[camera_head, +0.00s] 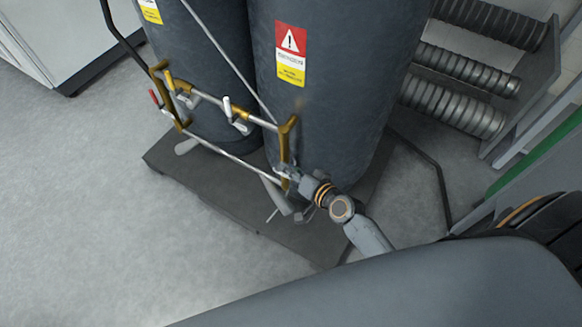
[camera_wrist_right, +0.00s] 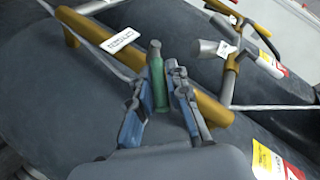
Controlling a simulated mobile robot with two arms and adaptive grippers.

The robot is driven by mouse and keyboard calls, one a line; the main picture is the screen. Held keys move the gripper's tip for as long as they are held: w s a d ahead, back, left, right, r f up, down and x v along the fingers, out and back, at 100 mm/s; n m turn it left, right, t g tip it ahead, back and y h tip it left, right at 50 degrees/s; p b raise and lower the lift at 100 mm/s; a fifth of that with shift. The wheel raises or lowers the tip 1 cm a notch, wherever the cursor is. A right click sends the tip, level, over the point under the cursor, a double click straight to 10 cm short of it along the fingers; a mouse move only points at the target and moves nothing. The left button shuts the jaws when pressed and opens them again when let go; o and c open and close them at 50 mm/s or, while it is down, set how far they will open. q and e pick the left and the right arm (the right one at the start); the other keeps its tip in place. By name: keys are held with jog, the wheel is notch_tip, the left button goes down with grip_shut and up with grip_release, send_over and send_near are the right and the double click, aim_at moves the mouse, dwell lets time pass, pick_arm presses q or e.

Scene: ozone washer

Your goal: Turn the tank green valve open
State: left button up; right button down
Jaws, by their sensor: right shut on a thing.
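The green valve (camera_wrist_right: 158,76) is a short green handle on a brass pipe (camera_wrist_right: 205,106) in the right wrist view. My right gripper (camera_wrist_right: 157,88) has one finger on each side of the handle and is shut on it. In the head view my right gripper (camera_head: 286,177) is at the lower end of the brass pipe (camera_head: 285,140), in front of the right dark tank (camera_head: 345,75). The green handle cannot be made out there. How far the valve is turned is unclear. My left gripper is not in view.
A second dark tank (camera_head: 210,50) stands to the left. Both tanks stand on a dark platform (camera_head: 235,195). A red-handled valve (camera_head: 154,98) and a white-handled one (camera_head: 227,106) are on the pipework. Ribbed hoses (camera_head: 465,70) lie at right. The floor at left is clear.

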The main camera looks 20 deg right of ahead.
dwell(0.4)
jog(key=c, duration=1.3)
grip_release()
jog(key=v, duration=1.2)
jog(key=shift+r, duration=0.1)
